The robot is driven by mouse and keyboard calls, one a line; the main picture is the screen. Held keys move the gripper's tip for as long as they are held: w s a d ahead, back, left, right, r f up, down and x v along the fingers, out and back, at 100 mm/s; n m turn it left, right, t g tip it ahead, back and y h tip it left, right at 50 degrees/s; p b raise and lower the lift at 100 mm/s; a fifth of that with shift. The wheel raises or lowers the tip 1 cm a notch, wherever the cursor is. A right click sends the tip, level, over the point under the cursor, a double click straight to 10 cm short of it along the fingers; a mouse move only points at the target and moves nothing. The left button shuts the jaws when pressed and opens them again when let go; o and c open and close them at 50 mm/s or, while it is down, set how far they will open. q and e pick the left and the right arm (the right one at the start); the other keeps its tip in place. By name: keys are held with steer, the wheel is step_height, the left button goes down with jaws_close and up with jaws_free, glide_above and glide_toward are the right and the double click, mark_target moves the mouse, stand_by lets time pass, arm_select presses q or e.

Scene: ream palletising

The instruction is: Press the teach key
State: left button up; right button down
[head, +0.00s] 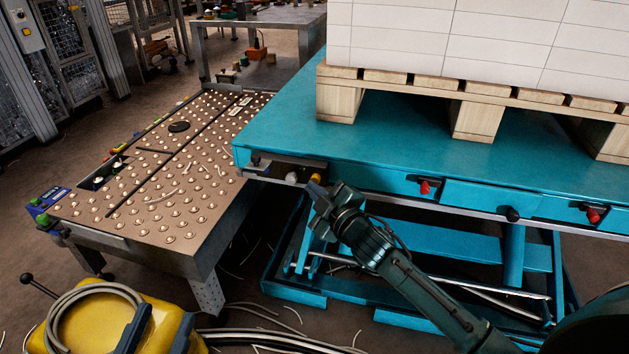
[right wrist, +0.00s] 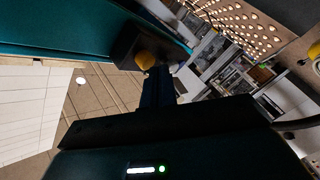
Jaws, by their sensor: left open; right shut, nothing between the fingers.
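A dark control strip (head: 275,168) sits on the front edge of the blue lift table near its left corner. It carries a pale knob (head: 291,178) and a yellow key (head: 316,178); no lettering is readable, so I cannot tell which is the teach key. My right gripper (head: 317,190) is shut and empty, its tip just below the yellow key. In the right wrist view the fingers (right wrist: 160,82) point at the yellow key (right wrist: 146,60); I cannot tell whether they touch.
The blue lift table (head: 285,130) bears a pallet (head: 480,115) with a white stack. Red and black knobs line its front edge. A ball-top table (head: 205,215) stands at left. A yellow case (head: 75,325) with coiled hose and loose cables lies on the floor.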

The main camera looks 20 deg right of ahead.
steer(key=shift+w+d, duration=0.2)
steer(key=shift+w, duration=0.2)
stand_by(0.5)
steer(key=shift+s, duration=0.15)
steer(key=shift+s+a+p, duration=0.45)
steer(key=shift+s, duration=0.2)
steer(key=shift+s+a+p, duration=0.35)
steer(key=shift+s+a, duration=0.35)
steer(key=shift+s, duration=0.35)
steer(key=shift+s+a+p, duration=0.35)
steer(key=shift+s+a, duration=0.35)
steer(key=shift+s, duration=0.3)
steer(key=shift+r, duration=0.1)
